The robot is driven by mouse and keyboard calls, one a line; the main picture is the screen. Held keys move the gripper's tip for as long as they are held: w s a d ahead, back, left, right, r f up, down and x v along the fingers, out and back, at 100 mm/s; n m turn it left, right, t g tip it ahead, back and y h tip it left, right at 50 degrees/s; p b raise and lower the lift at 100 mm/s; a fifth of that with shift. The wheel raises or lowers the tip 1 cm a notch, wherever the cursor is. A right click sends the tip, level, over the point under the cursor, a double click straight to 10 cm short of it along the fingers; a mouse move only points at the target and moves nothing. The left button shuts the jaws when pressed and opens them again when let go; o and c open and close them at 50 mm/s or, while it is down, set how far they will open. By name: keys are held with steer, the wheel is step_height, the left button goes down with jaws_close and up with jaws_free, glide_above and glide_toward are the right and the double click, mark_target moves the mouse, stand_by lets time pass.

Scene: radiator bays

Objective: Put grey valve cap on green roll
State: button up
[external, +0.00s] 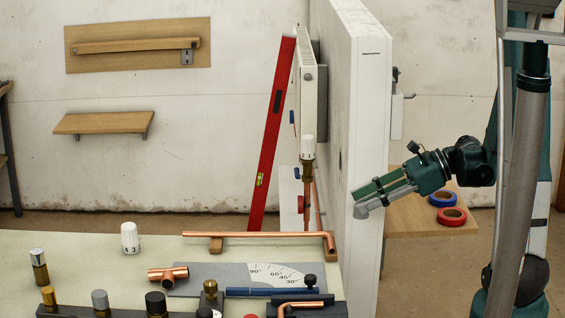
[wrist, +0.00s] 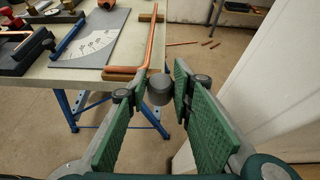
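A grey round cap (wrist: 160,90), which I take for the grey valve cap, sits between my fingertips in the wrist view. My gripper (wrist: 158,86) appears shut on it, with the green-padded fingers on either side and nothing else under the cap. In the external view my gripper (external: 362,204) points left and slightly down, in front of the edge of the tall white panel. No green roll is visible. A blue roll (external: 443,199) and a red roll (external: 451,217) lie on a wooden surface right of my gripper; whatever lies behind the gripper there is hidden.
The tall white panel (external: 363,130) stands between the workbench (external: 80,255) and the wooden surface (external: 405,222). The bench holds copper pipes (external: 260,234), a white valve head (external: 130,238) and several fittings. A red level (external: 272,130) leans left of the panel.

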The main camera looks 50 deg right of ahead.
steer(key=s+d+f+m+t+h, duration=0.1)
steer(key=s+d+f, duration=0.1)
steer(key=d, duration=0.9)
steer(key=s+d+f+m+h, duration=0.1)
steer(key=s+d, duration=0.1)
steer(key=d, duration=0.9)
steer(key=w+d+r+m+t+h+p, duration=0.1)
steer(key=w+d+r+m+h, duration=0.2)
steer(key=w+d+r, duration=0.2)
steer(key=w+d+r+m+t+h+p, duration=0.1)
steer(key=w+d+r+m+t+h, duration=0.1)
steer(key=w+d, duration=1)
steer(key=d+r+m+h, duration=0.1)
steer(key=d+r, duration=0.1)
steer(key=d, duration=0.6)
steer(key=shift+d+r+h, duration=0.15)
steer(key=shift+r+h, duration=0.15)
steer(key=shift+r, duration=0.05)
steer(key=shift+w+f, duration=0.1)
steer(key=shift+f+b, duration=0.45)
steer(key=shift+f, duration=2.6)
steer(key=shift+f, duration=0.1)
steer(key=shift+f+b, duration=0.4)
steer(key=shift+f, duration=1.35)
steer(key=shift+f, duration=0.2)
